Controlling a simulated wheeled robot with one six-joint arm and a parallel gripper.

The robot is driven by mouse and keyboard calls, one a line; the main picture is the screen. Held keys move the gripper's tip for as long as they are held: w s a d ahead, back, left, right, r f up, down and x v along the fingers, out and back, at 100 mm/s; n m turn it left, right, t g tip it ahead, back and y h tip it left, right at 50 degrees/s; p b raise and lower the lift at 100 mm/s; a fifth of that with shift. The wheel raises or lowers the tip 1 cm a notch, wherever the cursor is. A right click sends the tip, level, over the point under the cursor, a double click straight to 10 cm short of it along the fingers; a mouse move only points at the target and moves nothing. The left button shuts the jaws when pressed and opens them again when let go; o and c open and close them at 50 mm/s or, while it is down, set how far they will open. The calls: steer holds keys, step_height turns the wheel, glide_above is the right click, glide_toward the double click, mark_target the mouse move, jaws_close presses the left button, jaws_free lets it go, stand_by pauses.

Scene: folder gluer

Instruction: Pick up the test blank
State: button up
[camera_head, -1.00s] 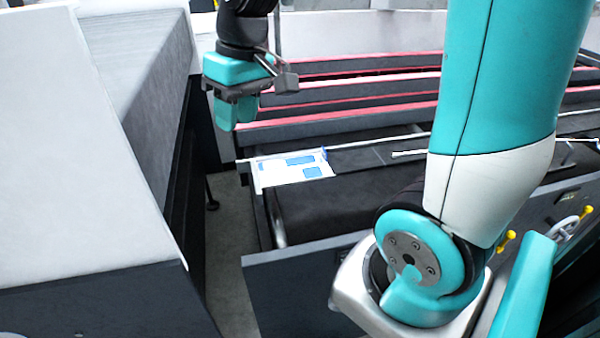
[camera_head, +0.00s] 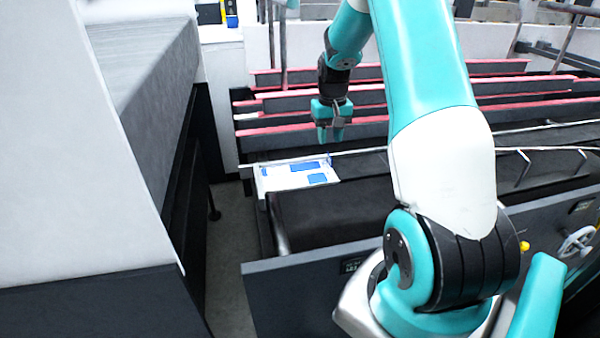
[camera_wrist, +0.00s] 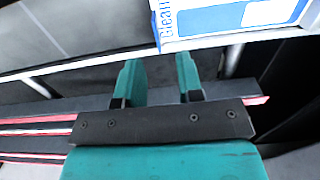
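The test blank (camera_head: 284,177) is a flat white sheet with blue printed patches. It lies at the left end of the machine's dark bed in the head view. In the wrist view the blank (camera_wrist: 265,12) shows at the top right, cut off by the frame edge, with blue lettering on its side. My gripper (camera_head: 330,138) points down above and behind the blank's right end in the head view. In the wrist view my gripper's two teal fingers (camera_wrist: 158,78) stand apart with nothing between them. They are apart from the blank.
A thin metal rod (camera_head: 358,151) runs across the bed beside the blank. Several dark rails with red tops (camera_head: 300,131) lie behind it. A large pale machine housing (camera_head: 70,150) stands at the left, with a floor gap between. A handwheel (camera_head: 577,243) is at the right.

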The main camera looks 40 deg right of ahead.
mark_target(330, 157)
steer(key=f+p, duration=0.1)
steer(key=f, duration=0.6)
steer(key=shift+s+d+f+p, duration=0.1)
steer(key=shift+s+p, duration=0.1)
steer(key=shift+p, duration=0.15)
jaws_close()
